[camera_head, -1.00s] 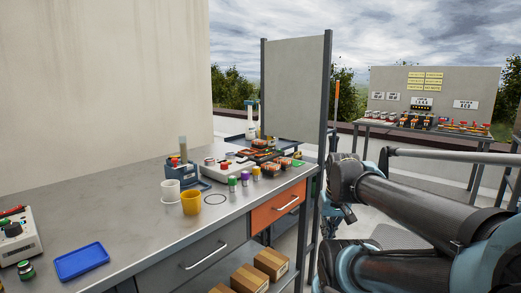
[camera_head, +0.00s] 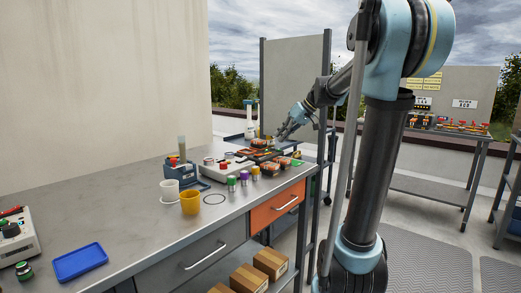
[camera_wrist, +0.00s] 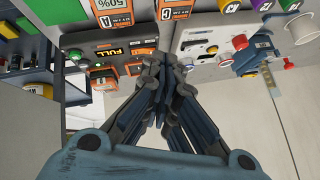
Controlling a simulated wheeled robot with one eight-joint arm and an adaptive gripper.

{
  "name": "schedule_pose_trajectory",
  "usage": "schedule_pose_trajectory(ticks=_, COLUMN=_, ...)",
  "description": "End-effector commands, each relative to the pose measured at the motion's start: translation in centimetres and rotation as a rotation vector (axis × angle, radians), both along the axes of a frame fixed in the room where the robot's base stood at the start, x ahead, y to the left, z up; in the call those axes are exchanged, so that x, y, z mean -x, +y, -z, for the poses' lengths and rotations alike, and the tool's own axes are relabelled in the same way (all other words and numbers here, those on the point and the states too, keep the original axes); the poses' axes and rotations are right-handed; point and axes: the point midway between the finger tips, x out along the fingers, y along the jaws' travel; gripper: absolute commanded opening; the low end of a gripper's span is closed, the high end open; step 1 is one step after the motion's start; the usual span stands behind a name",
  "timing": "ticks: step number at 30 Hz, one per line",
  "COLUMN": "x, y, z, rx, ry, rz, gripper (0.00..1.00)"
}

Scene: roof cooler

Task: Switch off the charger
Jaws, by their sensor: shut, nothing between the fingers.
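A grey unit with orange-labelled battery packs, seemingly the charger, shows in the wrist view (camera_wrist: 110,45). In the head view, the dark battery packs (camera_head: 260,153) sit at the far right end of the bench. My gripper (camera_wrist: 160,62) is shut and empty; in the wrist view its fingers overlap the unit's lower edge. In the head view my gripper (camera_head: 278,135) is above the packs. I cannot tell whether it touches anything. The fingers hide part of the unit.
A pale box with a red button (camera_wrist: 240,42) stands beside the unit. Nearby on the bench (camera_head: 130,215) are several coloured-capped pots (camera_head: 244,177), a white cup (camera_head: 169,190) and a yellow cup (camera_head: 190,203). A blue tray (camera_head: 80,262) lies front left. A tall panel (camera_head: 295,90) stands behind.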

Motion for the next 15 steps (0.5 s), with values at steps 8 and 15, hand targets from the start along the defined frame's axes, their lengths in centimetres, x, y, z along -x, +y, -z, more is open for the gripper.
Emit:
schedule_pose_trajectory(ticks=8, x=-5.8, y=1.5, z=-2.6, rx=-0.074, ry=-0.079, rz=-0.073, gripper=0.0)
schedule_pose_trajectory(ticks=15, x=-6.4, y=1.8, z=-2.9, rx=-0.084, ry=-0.09, rz=-0.082, gripper=0.0)
